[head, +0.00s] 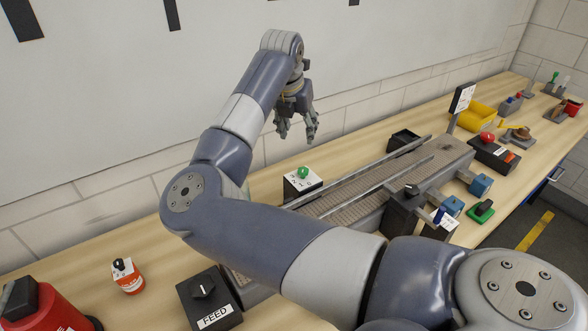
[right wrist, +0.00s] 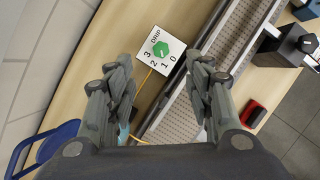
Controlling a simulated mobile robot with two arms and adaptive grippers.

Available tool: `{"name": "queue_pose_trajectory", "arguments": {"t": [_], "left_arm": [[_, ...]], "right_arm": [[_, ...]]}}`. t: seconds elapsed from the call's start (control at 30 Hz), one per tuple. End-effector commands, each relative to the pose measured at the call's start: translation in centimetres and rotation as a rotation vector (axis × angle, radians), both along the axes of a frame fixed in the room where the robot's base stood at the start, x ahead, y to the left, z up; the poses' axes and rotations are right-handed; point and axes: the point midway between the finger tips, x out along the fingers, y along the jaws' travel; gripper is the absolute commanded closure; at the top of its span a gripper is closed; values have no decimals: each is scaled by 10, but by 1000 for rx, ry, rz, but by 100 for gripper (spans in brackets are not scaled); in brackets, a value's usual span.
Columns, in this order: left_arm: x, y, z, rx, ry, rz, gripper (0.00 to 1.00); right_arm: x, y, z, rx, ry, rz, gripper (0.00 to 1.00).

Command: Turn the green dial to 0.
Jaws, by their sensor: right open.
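The green dial (head: 303,172) sits on a white-topped black box beside the conveyor in the head view. In the right wrist view the green dial (right wrist: 160,49) is near the top centre. Its white plate (right wrist: 147,70) reads DRIP with the numbers 3, 2, 1 and 0 around the knob. I cannot tell for sure which number the knob's small pale mark faces. My right gripper (head: 298,128) is open and empty, above and behind the dial box, apart from it. In the right wrist view its fingers (right wrist: 157,84) frame the dial from either side. My left gripper is not in view.
The conveyor (head: 340,197) with metal rails runs right beside the dial box. A black control box with a red button (head: 487,138) stands farther right. Bare table lies left of the dial.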

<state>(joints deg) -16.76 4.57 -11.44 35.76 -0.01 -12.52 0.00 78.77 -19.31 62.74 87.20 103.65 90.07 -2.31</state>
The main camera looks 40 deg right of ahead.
Motion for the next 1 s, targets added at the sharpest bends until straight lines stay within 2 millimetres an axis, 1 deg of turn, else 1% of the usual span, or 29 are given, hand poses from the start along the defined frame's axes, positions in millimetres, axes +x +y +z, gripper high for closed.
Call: {"name": "queue_pose_trajectory", "arguments": {"t": [0.03, 0.1, 0.27, 0.3, 0.47, 0.57, 0.67, 0.8, 1.0], "left_arm": [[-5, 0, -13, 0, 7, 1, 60], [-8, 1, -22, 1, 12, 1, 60], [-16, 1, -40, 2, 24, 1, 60], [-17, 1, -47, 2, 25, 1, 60], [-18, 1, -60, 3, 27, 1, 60], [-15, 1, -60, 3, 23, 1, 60], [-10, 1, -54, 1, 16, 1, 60], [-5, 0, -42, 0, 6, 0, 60], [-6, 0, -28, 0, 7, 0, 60]], "right_arm": [[0, 0, -12, -1, -1, -1, 52], [0, 0, -21, -1, 0, -1, 52], [0, 0, -39, -1, 0, -1, 52], [-1, 0, -46, -1, 0, -1, 52], [-1, 0, -59, -1, 0, -1, 52], [0, -2, -62, -2, 1, -1, 52], [1, -5, -69, -1, 3, 0, 52], [5, -13, -90, -1, 5, -2, 52], [12, -26, -126, -1, 5, -2, 52]]}}
